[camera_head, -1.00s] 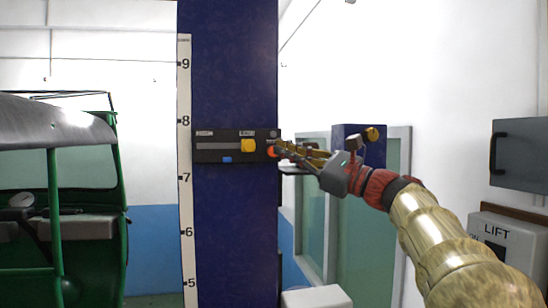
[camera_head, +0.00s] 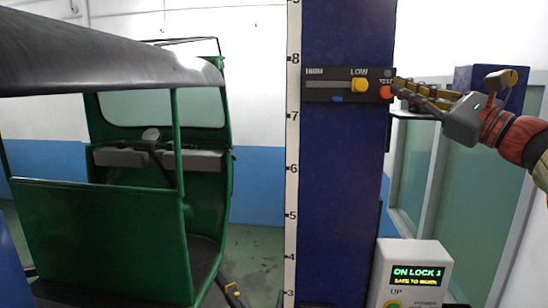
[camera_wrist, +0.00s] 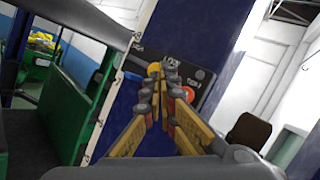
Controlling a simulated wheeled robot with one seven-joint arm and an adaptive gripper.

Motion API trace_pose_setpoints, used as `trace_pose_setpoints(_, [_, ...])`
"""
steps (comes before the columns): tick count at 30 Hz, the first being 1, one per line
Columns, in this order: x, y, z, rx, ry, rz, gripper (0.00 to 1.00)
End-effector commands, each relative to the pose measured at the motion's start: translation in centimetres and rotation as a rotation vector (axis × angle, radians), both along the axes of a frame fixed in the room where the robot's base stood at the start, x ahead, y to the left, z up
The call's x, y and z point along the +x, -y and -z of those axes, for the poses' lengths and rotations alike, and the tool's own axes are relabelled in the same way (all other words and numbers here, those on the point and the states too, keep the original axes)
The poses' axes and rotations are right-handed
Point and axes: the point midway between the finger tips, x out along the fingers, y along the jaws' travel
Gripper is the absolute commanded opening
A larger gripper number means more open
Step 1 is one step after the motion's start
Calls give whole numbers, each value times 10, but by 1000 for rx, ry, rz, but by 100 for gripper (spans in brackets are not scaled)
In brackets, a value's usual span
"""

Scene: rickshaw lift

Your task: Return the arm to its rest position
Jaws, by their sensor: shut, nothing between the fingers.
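My gripper (camera_head: 398,88) is at the upper right in the head view, with its fingertips close to the right end of a black slider panel on the blue column. In the wrist view my gripper (camera_wrist: 161,76) has its fingertips together, with nothing between them. The panel (camera_head: 318,93) has a yellow knob (camera_head: 360,85) at its LOW end and a red-orange button (camera_head: 386,92) beside the fingertips. Whether the fingers touch the panel cannot be told. In the wrist view the yellow knob (camera_wrist: 154,69) shows just behind the fingertips. My arm reaches in from the right.
The blue column (camera_head: 340,180) with a numbered white scale (camera_head: 292,150) stands in the middle. A green rickshaw (camera_head: 100,235) fills the left. A white control box (camera_head: 405,262) below right shows "ON LOCK 1". Glass panels (camera_head: 460,185) stand behind my arm.

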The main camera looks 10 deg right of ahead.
Motion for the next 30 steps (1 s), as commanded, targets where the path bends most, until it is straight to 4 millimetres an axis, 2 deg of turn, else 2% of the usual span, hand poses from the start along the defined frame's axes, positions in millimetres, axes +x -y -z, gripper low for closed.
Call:
trace_pose_setpoints(2, [2,2,2,-53,19,28,0])
trace_pose_setpoints(3, [5,4,10,-115,17,53,0])
trace_pose_setpoints(5, [14,10,39,-216,-18,94,0])
trace_pose_setpoints(8, [22,18,98,-388,-102,138,0])
trace_pose_setpoints(9, [22,19,123,-469,-140,149,0])
trace_pose_setpoints(11, [18,19,164,-594,-198,155,0])
trace_pose_setpoints(12, [14,16,191,-679,-231,148,0])
trace_pose_setpoints(14, [6,8,233,-807,-277,124,0])
trace_pose_setpoints(15, [-1,2,261,-890,-304,102,0])
trace_pose_setpoints(17, [-14,-7,300,-1016,-337,61,0])
trace_pose_setpoints(18, [-23,-14,327,-1098,-357,27,0])
trace_pose_setpoints(23, [-68,-44,426,-1428,-393,-141,0])
trace_pose_setpoints(24, [-82,-50,451,-1511,-393,-192,0])
trace_pose_setpoints(29, [-139,-76,545,-1842,-350,-420,0])
trace_pose_setpoints(30, [-154,-81,568,-1923,-327,-482,0])
